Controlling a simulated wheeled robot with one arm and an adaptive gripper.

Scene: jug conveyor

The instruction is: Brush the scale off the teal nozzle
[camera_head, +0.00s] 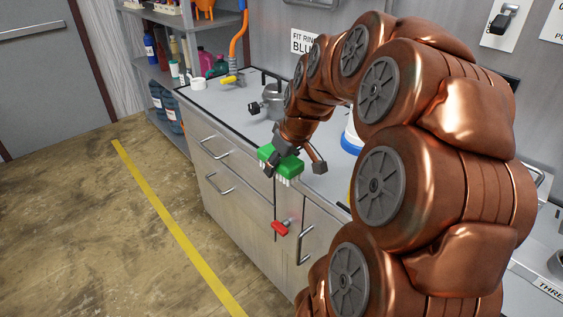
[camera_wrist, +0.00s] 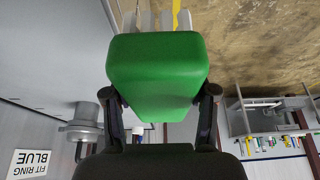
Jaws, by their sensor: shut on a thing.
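My gripper (camera_head: 290,162) is shut on a green brush (camera_head: 287,170) with pale bristles. It holds the brush by the front edge of the counter, with the bristles pointing down in the head view. In the wrist view the green back of the brush (camera_wrist: 158,75) fills the middle between the two dark fingers (camera_wrist: 160,112), and pale bristles show past its far edge. I cannot make out a teal nozzle in either view; my arm hides part of the counter.
The grey counter (camera_head: 212,95) bears a metal pot-like fitting (camera_head: 273,103) and an orange hose (camera_head: 239,45) with a yellow end. Shelves (camera_head: 155,72) stand at the back left. The floor at left is clear.

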